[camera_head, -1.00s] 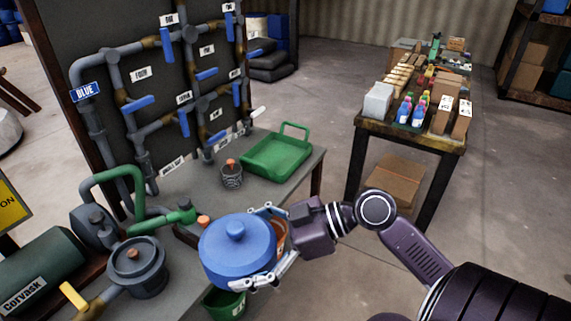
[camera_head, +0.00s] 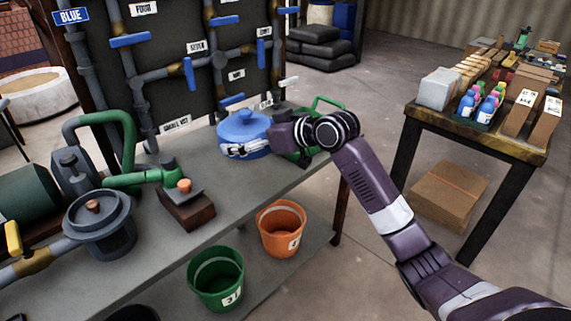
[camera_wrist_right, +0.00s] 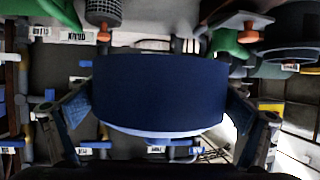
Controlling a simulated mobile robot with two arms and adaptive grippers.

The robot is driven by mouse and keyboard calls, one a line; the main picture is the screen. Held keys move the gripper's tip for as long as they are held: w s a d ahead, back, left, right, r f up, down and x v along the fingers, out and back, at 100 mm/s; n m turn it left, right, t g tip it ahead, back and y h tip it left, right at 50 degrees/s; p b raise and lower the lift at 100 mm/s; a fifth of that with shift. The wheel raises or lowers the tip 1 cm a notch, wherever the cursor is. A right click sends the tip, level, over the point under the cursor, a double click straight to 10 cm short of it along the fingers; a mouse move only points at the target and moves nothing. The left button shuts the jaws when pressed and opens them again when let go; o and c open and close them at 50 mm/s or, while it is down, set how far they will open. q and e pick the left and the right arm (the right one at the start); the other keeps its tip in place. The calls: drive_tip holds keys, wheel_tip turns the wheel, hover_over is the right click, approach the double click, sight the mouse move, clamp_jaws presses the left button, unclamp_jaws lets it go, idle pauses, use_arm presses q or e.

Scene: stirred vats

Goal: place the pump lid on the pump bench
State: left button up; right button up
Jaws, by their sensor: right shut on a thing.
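The blue pump lid (camera_head: 244,124), round with a knob on top, is upright over the back right part of the grey pump bench (camera_head: 238,186). My right gripper (camera_head: 246,150) is shut on its sides. In the right wrist view the lid (camera_wrist_right: 160,92) fills the middle, with a finger at either side. I cannot tell whether its underside touches the bench. The grey pump pot (camera_head: 100,225) with an orange-brown knob stands at the bench's left. My left gripper is not in view.
A brown block with an orange knob (camera_head: 186,205) stands mid-bench. A pipe panel (camera_head: 165,90) rises behind. Orange (camera_head: 281,230) and green (camera_head: 216,280) buckets stand below. The bench's middle is clear.

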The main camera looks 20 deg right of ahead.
drive_tip(key=shift+m+t+h, duration=0.4)
drive_tip(key=shift+m+h, duration=0.4)
drive_tip(key=w+b, duration=0.1)
drive_tip(key=w, duration=0.1)
drive_tip(key=w+r+b, duration=0.1)
drive_tip(key=w, duration=0.1)
drive_tip(key=w+b, duration=0.1)
drive_tip(key=w, duration=0.1)
drive_tip(key=shift+w+d+r, duration=0.15)
drive_tip(key=shift+d+r, duration=0.05)
drive_tip(key=shift+r, duration=0.15)
drive_tip(key=shift+w+b, duration=0.15)
drive_tip(key=shift+b, duration=0.2)
drive_tip(key=b, duration=0.3)
hover_over(247, 181)
wheel_tip(247, 181, down, 15)
drive_tip(key=shift+r, duration=0.1)
drive_tip(key=shift+f, duration=0.55)
wheel_tip(247, 181, down, 4)
drive_tip(key=shift+r+b, duration=0.15)
drive_tip(key=shift+b, duration=0.45)
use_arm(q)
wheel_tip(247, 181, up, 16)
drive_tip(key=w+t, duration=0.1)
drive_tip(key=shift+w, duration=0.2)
